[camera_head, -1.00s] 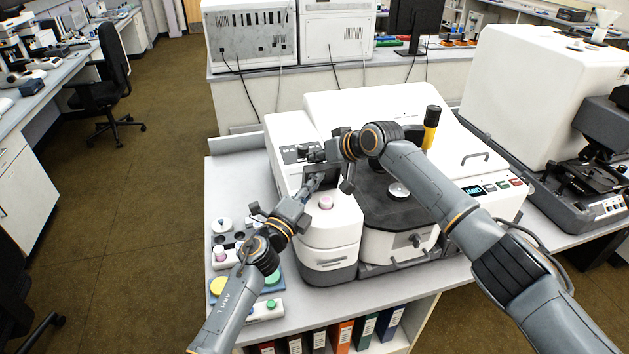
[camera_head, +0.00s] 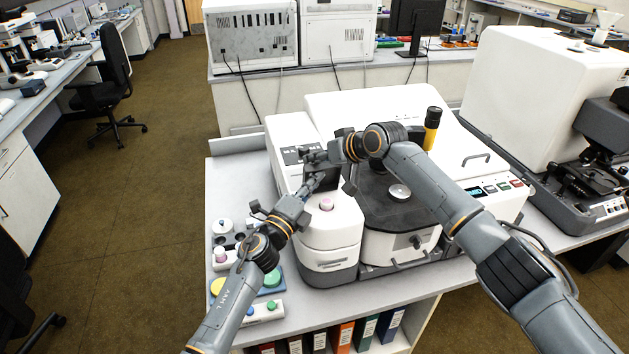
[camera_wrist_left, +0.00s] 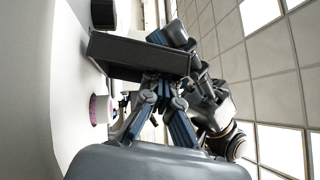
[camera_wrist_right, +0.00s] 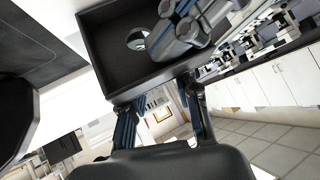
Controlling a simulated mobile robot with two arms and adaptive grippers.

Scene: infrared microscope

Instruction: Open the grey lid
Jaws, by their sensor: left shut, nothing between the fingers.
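The dark grey lid (camera_head: 325,183) is on the white unit at the table's left, partly hidden by my grippers in the head view. In the left wrist view the lid (camera_wrist_left: 130,55) stands out from the white surface as a dark slab. In the right wrist view a hollow, rimmed side of the lid (camera_wrist_right: 115,75) faces the camera. My left gripper (camera_head: 314,181) is shut and empty, close to the lid; its fingers (camera_wrist_left: 161,82) converge in the left wrist view. My right gripper (camera_head: 312,160) is just above it, with its fingers (camera_wrist_right: 158,95) apart at the lid's rim.
A pink-topped knob (camera_head: 326,204) is on the white unit in front of the lid. A dark round-edged stage (camera_head: 385,210) and a black-and-yellow eyepiece (camera_head: 432,128) are to the right. Coloured sample holders (camera_head: 219,287) lie at the table's left edge.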

